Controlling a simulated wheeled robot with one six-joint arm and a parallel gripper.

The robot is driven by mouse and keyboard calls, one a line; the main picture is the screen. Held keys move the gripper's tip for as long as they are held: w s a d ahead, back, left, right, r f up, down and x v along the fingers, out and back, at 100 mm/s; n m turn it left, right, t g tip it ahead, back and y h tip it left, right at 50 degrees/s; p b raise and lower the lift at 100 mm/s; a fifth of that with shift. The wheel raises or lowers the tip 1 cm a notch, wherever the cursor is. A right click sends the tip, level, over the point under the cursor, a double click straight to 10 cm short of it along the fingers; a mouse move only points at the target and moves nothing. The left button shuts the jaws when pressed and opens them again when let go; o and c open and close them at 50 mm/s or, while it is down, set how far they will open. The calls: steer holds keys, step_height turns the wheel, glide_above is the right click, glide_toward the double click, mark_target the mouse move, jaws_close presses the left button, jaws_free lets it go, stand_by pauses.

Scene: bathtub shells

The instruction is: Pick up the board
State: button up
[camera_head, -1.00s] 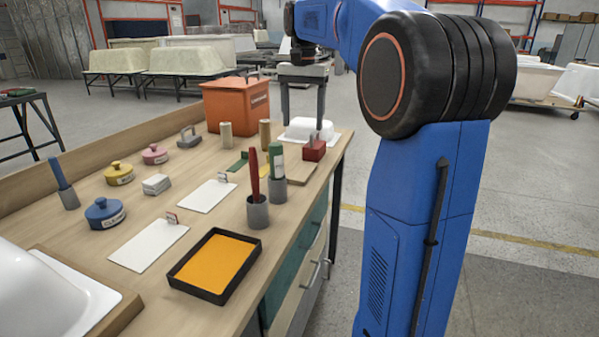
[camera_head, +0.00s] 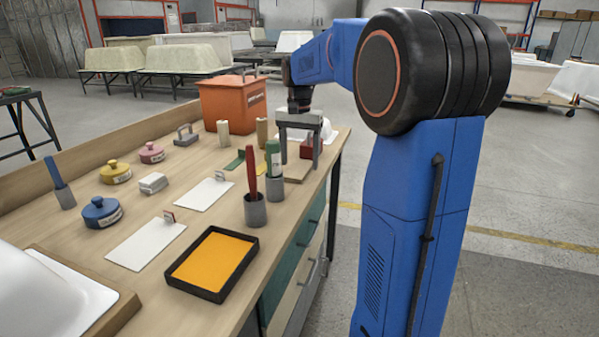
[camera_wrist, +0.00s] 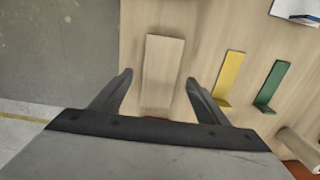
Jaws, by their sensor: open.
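A plain pale wooden board (camera_wrist: 163,75) lies flat on the bench in the wrist view. In the head view the board (camera_head: 297,174) shows partly below my gripper, near the bench's right edge. My gripper (camera_head: 300,160) points down over it, open and empty. In the wrist view the fingers of my gripper (camera_wrist: 160,78) stand apart on either side of the board's near part, above it. I cannot tell the exact height. A red block (camera_head: 307,149) shows behind the fingers, at the board's far end, partly hidden.
A yellow bracket (camera_wrist: 231,78) and a green bracket (camera_wrist: 271,88) lie right of the board in the wrist view. Cups with a red tool (camera_head: 253,176) and a green tool (camera_head: 273,158) stand close by. An orange bin (camera_head: 233,103) stands farther back. Open floor lies beyond the bench edge.

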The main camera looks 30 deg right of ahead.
steer(key=shift+f, duration=1)
steer(key=c, duration=1.2)
